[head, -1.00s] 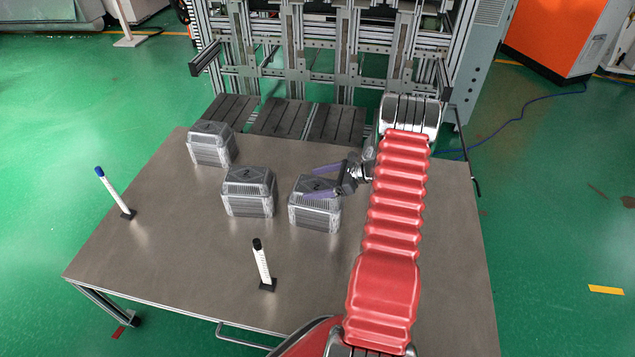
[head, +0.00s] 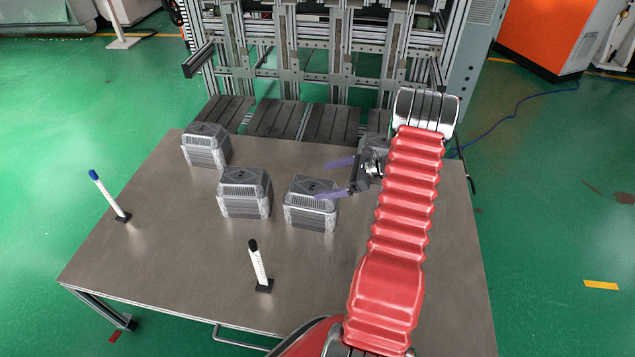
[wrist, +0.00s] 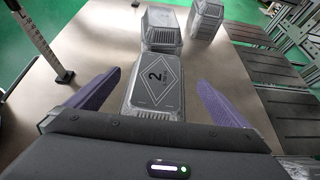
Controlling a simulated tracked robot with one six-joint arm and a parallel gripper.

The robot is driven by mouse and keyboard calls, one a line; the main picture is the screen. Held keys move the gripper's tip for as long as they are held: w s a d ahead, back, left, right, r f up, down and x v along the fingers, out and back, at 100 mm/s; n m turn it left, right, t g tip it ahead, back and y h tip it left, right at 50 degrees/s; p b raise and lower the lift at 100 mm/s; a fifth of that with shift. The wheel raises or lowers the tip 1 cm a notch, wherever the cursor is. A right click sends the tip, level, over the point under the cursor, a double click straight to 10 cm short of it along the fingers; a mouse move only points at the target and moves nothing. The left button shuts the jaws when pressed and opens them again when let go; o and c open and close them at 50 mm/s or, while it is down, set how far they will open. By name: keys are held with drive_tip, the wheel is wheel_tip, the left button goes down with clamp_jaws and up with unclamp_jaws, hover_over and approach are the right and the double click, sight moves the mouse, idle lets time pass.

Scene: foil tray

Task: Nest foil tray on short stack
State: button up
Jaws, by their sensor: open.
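My gripper (head: 323,180) is open, with purple fingers, at the right stack's right side; the lower finger overlaps that stack's top edge in the picture. In the wrist view the nearest stack (wrist: 157,82) carries a "2" in a diamond on its top and lies between the spread fingers, with bare gaps on both sides. The other stacks (wrist: 163,28) (wrist: 208,18) show beyond it. I cannot tell which stack is shortest.
A white post with a blue cap (head: 107,195) stands at the table's left. A white post with a black cap (head: 258,265) stands near the front edge. The table (head: 180,245) is bare at front left. Dark slatted plates (head: 277,118) and a metal frame lie behind it.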

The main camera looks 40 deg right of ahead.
drive_tip(key=v, duration=0.7)
drive_tip(key=shift+s, duration=0.2)
drive_tip(key=shift+d, duration=0.1)
idle(0.8)
